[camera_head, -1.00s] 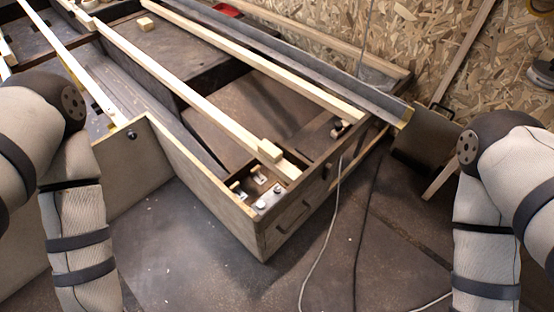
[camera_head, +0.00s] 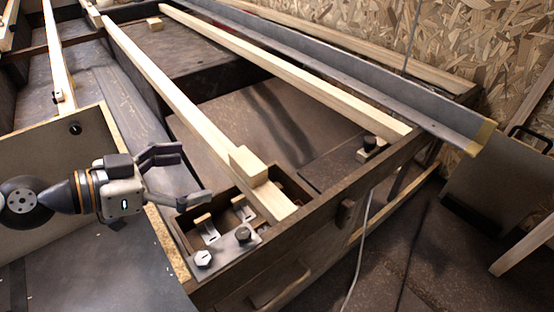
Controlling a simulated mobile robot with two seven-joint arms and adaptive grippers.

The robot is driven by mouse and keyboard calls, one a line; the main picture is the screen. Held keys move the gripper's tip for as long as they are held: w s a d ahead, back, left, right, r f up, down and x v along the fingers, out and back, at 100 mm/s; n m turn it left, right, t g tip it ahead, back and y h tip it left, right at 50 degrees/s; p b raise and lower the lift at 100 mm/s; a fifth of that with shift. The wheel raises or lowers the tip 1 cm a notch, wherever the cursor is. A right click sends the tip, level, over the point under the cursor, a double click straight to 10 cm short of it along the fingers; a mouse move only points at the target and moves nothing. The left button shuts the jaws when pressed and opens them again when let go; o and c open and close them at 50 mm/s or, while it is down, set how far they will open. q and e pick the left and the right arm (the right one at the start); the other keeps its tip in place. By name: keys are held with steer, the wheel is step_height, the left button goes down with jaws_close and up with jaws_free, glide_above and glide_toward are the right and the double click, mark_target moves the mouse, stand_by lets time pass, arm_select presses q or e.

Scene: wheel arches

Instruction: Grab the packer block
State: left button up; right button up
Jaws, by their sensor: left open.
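A small pale wooden block (camera_head: 248,164) rests on a long wooden batten (camera_head: 190,105), close to its near end. It looks like the packer block. Another small wooden block (camera_head: 154,24) lies farther back on a dark panel; I cannot tell by looks alone which one is the packer. My left gripper (camera_head: 196,173) is open and empty, to the left of the nearer block and apart from it. Its fingers point right, near the left edge of the small dark compartment. My right gripper is not in view.
The dark compartment (camera_head: 183,240) at the bench corner holds metal brackets and bolts. A second batten (camera_head: 290,75) and a grey metal angle (camera_head: 370,85) run alongside. A chipboard wall (camera_head: 480,60) closes the back right. A cable hangs at the front.

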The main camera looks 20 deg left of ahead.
mark_target(242, 162)
arm_select(q)
steer(key=b+x, duration=0.1)
steer(key=x, duration=1.1)
steer(key=shift+d+r+b, duration=0.1)
steer(key=shift+d+b, duration=0.2)
steer(key=shift+r, duration=0.1)
steer(key=c, duration=1.2)
